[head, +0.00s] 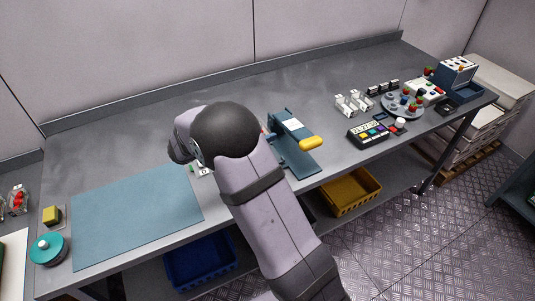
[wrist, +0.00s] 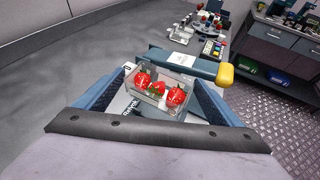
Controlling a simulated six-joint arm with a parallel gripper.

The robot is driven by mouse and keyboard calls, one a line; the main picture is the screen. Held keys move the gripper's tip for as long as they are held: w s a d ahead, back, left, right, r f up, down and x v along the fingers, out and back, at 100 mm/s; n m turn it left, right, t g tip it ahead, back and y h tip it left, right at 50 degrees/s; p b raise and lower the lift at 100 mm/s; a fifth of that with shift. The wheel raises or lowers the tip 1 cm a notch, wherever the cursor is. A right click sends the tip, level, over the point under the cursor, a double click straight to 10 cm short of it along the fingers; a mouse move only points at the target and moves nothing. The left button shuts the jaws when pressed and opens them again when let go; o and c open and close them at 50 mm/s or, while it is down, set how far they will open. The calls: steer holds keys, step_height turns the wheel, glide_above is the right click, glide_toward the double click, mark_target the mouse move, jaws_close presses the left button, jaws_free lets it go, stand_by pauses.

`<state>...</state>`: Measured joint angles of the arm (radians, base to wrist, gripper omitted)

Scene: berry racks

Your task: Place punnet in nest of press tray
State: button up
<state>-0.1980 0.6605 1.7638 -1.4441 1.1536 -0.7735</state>
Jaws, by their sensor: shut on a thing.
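My gripper (wrist: 158,92) shows in the wrist view with its two blue fingers on either side of a clear punnet (wrist: 152,100) of red strawberries, shut on it. The punnet looks roughly level. Just beyond it stands the blue press (wrist: 185,66), with a white label on top and a yellow handle (wrist: 225,75) at its right. A white surface with dark print (wrist: 122,104) shows partly under the punnet; I cannot tell whether the punnet touches it. The tray's nest is hidden. In the head view my arm hides the gripper and punnet, left of the press (head: 297,160).
A blue-green mat (head: 135,215) lies on the grey bench at left, with a teal round container (head: 48,249) beside it. A keypad device (head: 368,134), clear-white holders (head: 353,103) and a round plate (head: 402,108) stand right of the press. The back middle of the bench is clear.

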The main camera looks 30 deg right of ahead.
steer(key=d, duration=0.4)
steer(key=shift+w+r, duration=0.1)
steer(key=shift+r, duration=0.05)
steer(key=shift+f+p, duration=1.4)
steer(key=shift+f, duration=3.6)
steer(key=shift+f, duration=0.15)
steer(key=o, duration=0.9)
steer(key=shift+c, duration=0.2)
steer(key=shift+o, duration=0.3)
